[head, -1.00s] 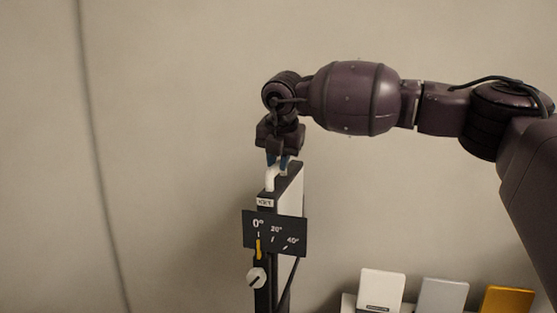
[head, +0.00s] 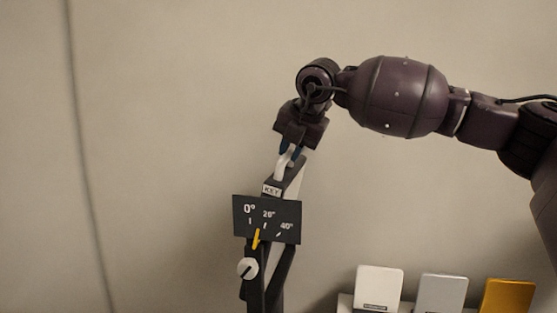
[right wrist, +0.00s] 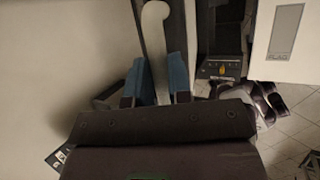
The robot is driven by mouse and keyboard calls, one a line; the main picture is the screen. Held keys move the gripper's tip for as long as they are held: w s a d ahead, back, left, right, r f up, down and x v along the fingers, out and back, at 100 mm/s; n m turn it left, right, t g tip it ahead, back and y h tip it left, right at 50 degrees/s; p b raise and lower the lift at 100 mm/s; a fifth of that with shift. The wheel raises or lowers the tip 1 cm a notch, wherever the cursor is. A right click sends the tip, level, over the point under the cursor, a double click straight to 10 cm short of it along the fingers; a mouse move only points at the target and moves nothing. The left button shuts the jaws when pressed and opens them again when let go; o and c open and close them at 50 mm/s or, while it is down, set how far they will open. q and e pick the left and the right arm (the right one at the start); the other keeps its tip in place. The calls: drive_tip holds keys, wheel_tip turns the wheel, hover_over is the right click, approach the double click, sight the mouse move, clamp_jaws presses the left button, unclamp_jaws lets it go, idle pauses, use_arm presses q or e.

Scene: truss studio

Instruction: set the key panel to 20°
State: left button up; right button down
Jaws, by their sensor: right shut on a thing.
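The key panel (head: 297,179), labelled KEY, is tilted to the right on its dark stand. Its black dial plate (head: 266,219) reads 0°, 20° and 40°. The yellow pointer (head: 256,238) sits between the 0° and 20° marks, close to the 20° one. My right gripper (head: 289,154) is shut on the white handle (head: 280,168) at the panel's top. In the right wrist view the blue fingertips (right wrist: 155,80) are on both sides of the white hooked handle (right wrist: 156,38). A white knob (head: 247,268) with a dark slot is below the dial. My left gripper is not in view.
A white card (head: 379,286), a grey card (head: 442,294) and an orange card (head: 508,297) stand at the lower right. The wall left of the stand is bare. A panel labelled FLAG (right wrist: 283,35) shows at the right wrist view's upper right.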

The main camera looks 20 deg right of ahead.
drive_tip(key=shift+s+d+f+t+y+b, duration=0.3)
drive_tip(key=shift+s+d+f+y+b, duration=0.2)
drive_tip(key=shift+d, duration=0.25)
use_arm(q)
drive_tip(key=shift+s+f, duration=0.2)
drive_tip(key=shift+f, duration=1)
use_arm(e)
drive_tip(key=shift+s+d+r, duration=0.1)
drive_tip(key=shift+s+d, duration=0.1)
drive_tip(key=shift+d, duration=0.05)
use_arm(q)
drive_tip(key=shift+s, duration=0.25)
use_arm(e)
drive_tip(key=c, duration=1.1)
unclamp_jaws()
drive_tip(key=shift+o, duration=0.2)
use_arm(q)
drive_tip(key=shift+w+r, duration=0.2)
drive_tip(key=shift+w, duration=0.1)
use_arm(e)
drive_tip(key=v, duration=1.1)
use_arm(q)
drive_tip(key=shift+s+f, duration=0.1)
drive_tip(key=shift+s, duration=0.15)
